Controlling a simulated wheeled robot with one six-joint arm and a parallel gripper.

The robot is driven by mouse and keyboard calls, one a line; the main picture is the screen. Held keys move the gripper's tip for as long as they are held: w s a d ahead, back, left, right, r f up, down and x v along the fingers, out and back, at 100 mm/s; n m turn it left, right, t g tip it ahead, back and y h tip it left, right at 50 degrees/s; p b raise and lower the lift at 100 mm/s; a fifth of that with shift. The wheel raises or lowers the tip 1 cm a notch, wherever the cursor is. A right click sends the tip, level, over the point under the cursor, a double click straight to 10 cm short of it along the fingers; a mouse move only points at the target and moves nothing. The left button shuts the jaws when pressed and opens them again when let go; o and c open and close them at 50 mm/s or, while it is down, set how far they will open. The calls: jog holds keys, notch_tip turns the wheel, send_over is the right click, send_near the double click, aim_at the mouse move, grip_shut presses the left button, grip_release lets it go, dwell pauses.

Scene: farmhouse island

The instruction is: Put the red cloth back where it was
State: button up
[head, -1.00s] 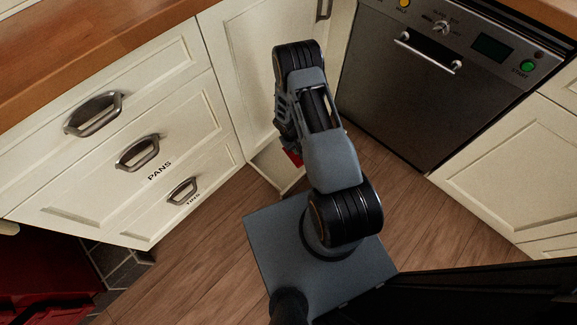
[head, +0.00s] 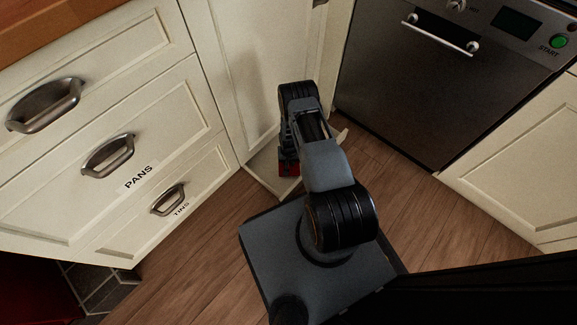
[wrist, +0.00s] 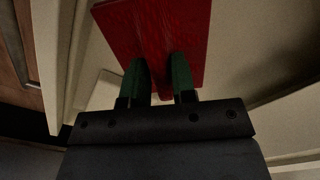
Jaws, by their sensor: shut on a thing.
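The red cloth (wrist: 155,30) fills the upper middle of the wrist view as a flat red sheet. My gripper (wrist: 162,82) is shut on it, with the two green fingertips pinching a fold at its near edge. In the head view a small red patch of the cloth (head: 289,169) shows below my arm, at the low opening by the corner cabinet. My arm hides most of the cloth and the fingers there. A pale cream surface lies behind the cloth in the wrist view.
Cream drawers (head: 110,150), one labelled PANS and one TINS, stand at the left. A cream cabinet door (head: 262,75) is behind my arm. A dishwasher (head: 430,90) stands at the right. Wooden floor (head: 420,215) is free to the right of my base.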

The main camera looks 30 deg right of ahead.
notch_tip(320, 180, down, 4)
jog(key=shift+a+r+b, duration=0.1)
jog(key=shift+b, duration=0.8)
jog(key=o, duration=0.9)
jog(key=shift+r, duration=0.1)
